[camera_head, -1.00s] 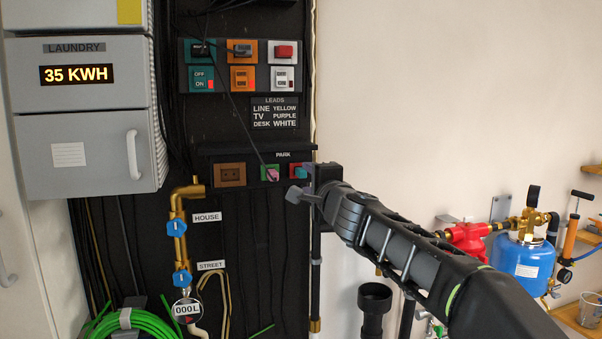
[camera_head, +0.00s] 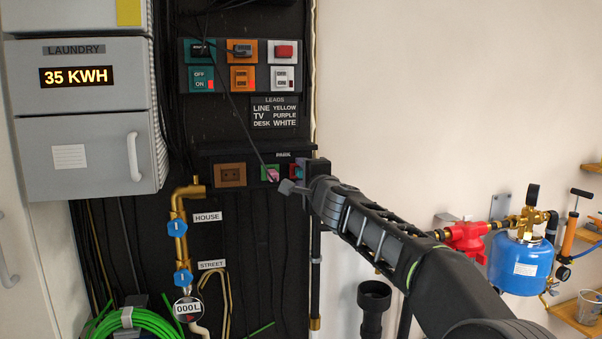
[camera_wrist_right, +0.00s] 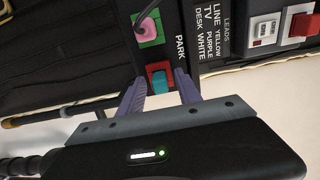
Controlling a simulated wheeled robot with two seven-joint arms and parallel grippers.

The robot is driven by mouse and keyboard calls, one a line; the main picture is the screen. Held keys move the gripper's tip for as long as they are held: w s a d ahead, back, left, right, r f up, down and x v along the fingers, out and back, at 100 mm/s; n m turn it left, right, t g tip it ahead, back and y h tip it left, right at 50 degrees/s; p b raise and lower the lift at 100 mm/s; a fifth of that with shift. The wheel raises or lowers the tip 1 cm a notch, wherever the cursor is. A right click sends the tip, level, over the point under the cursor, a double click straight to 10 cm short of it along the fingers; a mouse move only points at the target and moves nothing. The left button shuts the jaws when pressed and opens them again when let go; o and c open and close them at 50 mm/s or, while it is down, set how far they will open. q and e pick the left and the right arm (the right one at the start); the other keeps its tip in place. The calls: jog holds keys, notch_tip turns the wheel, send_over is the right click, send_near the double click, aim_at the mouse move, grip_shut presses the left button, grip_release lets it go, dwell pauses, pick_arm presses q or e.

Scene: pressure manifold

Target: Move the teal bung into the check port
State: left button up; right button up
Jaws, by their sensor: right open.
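The teal bung (camera_wrist_right: 160,86) sits in a red square socket (camera_wrist_right: 158,68) beside the PARK label in the right wrist view. In the head view the bung is mostly hidden by my right gripper (camera_head: 292,187). In the right wrist view, the two purple fingers of my right gripper (camera_wrist_right: 160,92) are open, one on each side of the bung. I cannot see whether they touch it. My left gripper is not in view. I cannot make out which opening is the check port.
A green socket with a pink plug (camera_head: 272,174) and cable sits just left of the red socket. A brown socket (camera_head: 230,175) is farther left. A red fitting (camera_head: 466,238) and brass manifold on a blue tank (camera_head: 522,266) stand at the right.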

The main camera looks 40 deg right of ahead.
dwell(0.8)
grip_shut()
dwell(0.4)
jog(key=shift+s, duration=0.1)
dwell(1.0)
jog(key=shift+b+v, duration=0.4)
jog(key=shift+v, duration=2.55)
jog(key=shift+f, duration=0.15)
